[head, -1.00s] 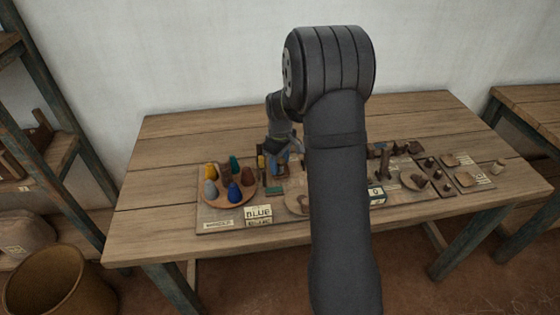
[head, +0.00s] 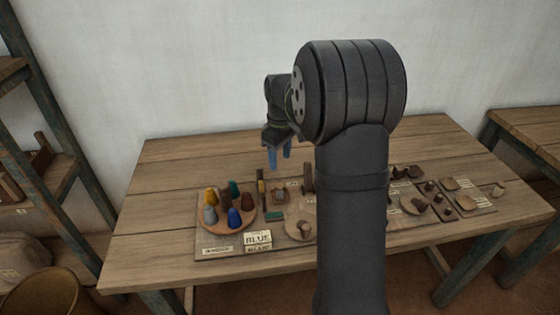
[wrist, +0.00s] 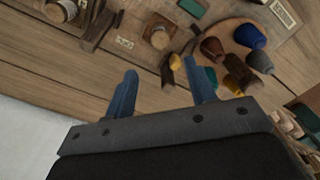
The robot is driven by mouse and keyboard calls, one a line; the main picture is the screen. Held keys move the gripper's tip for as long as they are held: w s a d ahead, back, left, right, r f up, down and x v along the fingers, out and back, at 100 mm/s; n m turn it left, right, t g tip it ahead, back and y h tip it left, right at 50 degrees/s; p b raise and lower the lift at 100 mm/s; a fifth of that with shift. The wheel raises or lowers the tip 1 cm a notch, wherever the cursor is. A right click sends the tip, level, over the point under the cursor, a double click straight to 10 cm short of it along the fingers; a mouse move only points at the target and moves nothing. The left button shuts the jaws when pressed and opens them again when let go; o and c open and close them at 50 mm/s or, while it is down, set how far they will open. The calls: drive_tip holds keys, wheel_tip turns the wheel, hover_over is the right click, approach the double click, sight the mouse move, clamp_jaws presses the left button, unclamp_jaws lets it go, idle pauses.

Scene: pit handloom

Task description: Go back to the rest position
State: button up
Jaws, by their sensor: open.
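My gripper (head: 279,157) hangs above the back part of the wooden table (head: 165,222), its blue fingers pointing down. In the wrist view my gripper (wrist: 163,92) shows two blue fingers apart with nothing between them. Below and in front of it lies a board of small items. On the board is a round wooden tray (head: 250,221) with several coloured cones, among them a blue cone (head: 234,218) and a yellow one (head: 210,197). My arm hides the middle right part of the board.
Labels, one reading BLUE (head: 258,237), lie at the board's front. Small dark wooden pieces and dishes (head: 415,205) fill its right side. A shelf rack (head: 60,150) stands at the left, a basket (head: 45,292) on the floor. The table's back left is clear.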

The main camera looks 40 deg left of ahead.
sight(280, 185)
drive_tip(key=shift+f, duration=0.1)
wheel_tip(280, 185, down, 13)
drive_tip(key=shift+r, duration=2.4)
drive_tip(key=shift+f, duration=0.1)
